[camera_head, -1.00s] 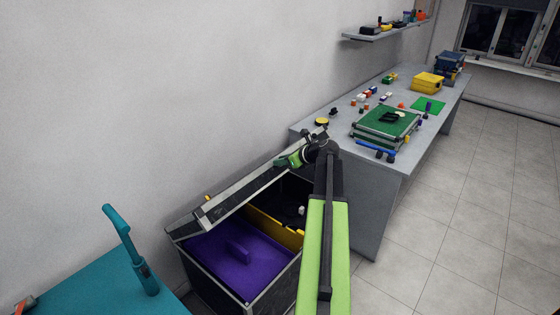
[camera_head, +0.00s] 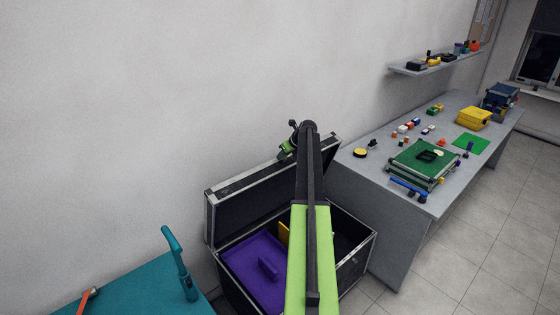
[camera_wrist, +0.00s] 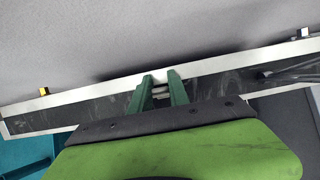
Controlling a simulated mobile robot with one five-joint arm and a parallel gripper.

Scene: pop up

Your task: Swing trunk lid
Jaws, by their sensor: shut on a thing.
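The trunk is a black case with metal-edged corners; its body (camera_head: 362,250) stands on the floor against the wall, with a purple panel (camera_head: 245,250) inside. Its lid (camera_head: 240,204) is raised steeply, its inner side facing me. My gripper (camera_head: 283,155) is at the lid's upper edge, partly hidden by my arm in the head view. In the wrist view the green fingers of my gripper (camera_wrist: 160,78) are shut on the lid's pale metal rim (camera_wrist: 225,66). My arm hides part of the lid and trunk interior.
A teal table (camera_head: 145,290) with a teal handled tool (camera_head: 180,264) stands at the left. A grey workbench (camera_head: 385,205) with several small items is close on the right. A wall shelf (camera_head: 437,64) hangs above it. The wall is close behind the lid.

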